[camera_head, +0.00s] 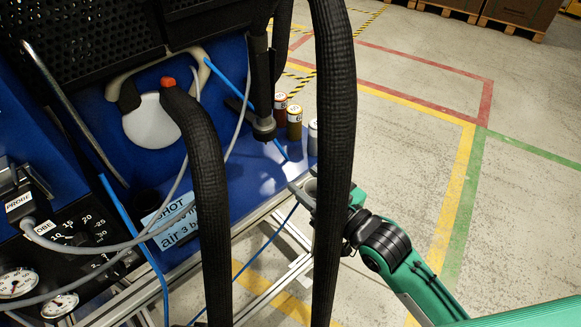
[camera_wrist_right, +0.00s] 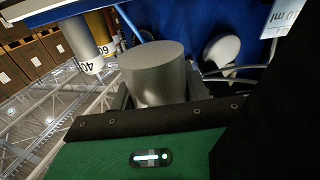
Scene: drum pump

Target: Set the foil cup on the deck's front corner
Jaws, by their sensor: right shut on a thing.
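My right gripper (camera_head: 307,190) is at the right edge of the blue deck (camera_head: 262,176), partly behind a thick black hose. In the wrist view it is shut on a plain silver-grey cylinder, the foil cup (camera_wrist_right: 155,72), which sits between the two fingers. In the head view the hose and fingers hide most of the cup. I cannot tell whether the cup touches the deck. My left gripper is not in view.
A red-banded cup (camera_head: 281,103), a yellow-brown cup (camera_head: 294,122) and a pale cup (camera_head: 313,138) stand along the deck's right edge. Two thick black hoses (camera_head: 335,110) cross in front. A dark nozzle (camera_head: 264,125) hangs over the deck. Gauges (camera_head: 17,283) are at left.

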